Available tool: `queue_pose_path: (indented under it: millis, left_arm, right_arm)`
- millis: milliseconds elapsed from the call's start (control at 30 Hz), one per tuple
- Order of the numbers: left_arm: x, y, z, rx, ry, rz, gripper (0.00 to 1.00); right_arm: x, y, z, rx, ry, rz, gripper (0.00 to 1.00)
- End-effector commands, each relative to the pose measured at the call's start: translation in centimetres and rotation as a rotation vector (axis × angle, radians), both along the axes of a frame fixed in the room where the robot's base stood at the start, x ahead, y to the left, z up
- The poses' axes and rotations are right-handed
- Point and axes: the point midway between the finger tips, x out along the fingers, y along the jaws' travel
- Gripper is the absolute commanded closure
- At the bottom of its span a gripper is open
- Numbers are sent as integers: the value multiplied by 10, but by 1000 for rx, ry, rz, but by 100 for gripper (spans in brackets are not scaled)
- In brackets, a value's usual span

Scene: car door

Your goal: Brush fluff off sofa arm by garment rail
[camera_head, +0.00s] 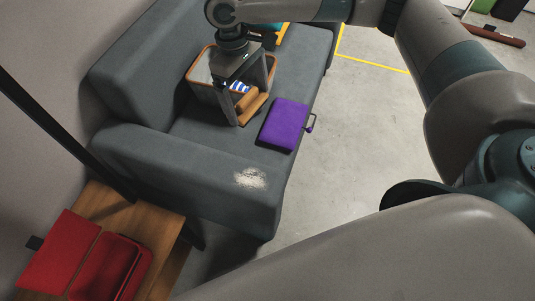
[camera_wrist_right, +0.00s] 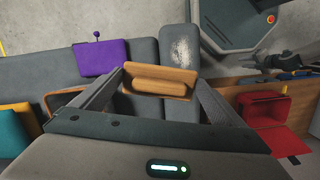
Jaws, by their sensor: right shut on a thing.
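A pale fluff patch (camera_head: 250,178) lies on the near arm (camera_head: 200,172) of the dark grey sofa, towards its front end. In the right wrist view the fluff (camera_wrist_right: 184,50) is at the upper middle, beyond the brush. My right gripper (camera_head: 250,98) is over the sofa seat, behind the near arm and away from the fluff. It is shut on a wooden-backed brush (camera_wrist_right: 160,82), whose wooden part (camera_head: 254,108) also shows in the head view. I cannot tell whether the brush touches the seat.
A wood-rimmed container (camera_head: 203,66) stands on the seat behind my right gripper. A purple pouch (camera_head: 284,124) lies between gripper and seat front.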

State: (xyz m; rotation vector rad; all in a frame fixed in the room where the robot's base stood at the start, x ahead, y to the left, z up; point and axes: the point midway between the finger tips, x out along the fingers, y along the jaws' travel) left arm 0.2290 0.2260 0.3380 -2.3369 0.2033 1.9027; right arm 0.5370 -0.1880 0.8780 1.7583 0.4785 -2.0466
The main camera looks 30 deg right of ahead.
Motion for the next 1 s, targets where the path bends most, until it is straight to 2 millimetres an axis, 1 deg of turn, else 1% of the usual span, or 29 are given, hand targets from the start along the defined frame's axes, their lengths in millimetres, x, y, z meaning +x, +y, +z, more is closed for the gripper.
queue_pose_path:
  millis: [33,233,467,633,767,1000]
  left_arm:
    - [-5,1,13,1,6,-1,69]
    - [-25,4,25,6,22,-4,69]
    - [-49,8,41,10,40,-9,69]
    - [-68,12,55,15,53,-13,69]
    - [-83,14,67,17,63,-16,69]
    - [-111,20,90,22,82,-21,69]
  right_arm:
    - [1,3,3,0,6,80,24]
    - [9,8,-22,2,5,429,24]
    - [7,11,-51,3,6,834,24]
    - [-2,12,-71,4,5,1135,24]
    - [-13,11,-86,5,6,1368,24]
    - [-42,8,-110,7,4,1792,24]
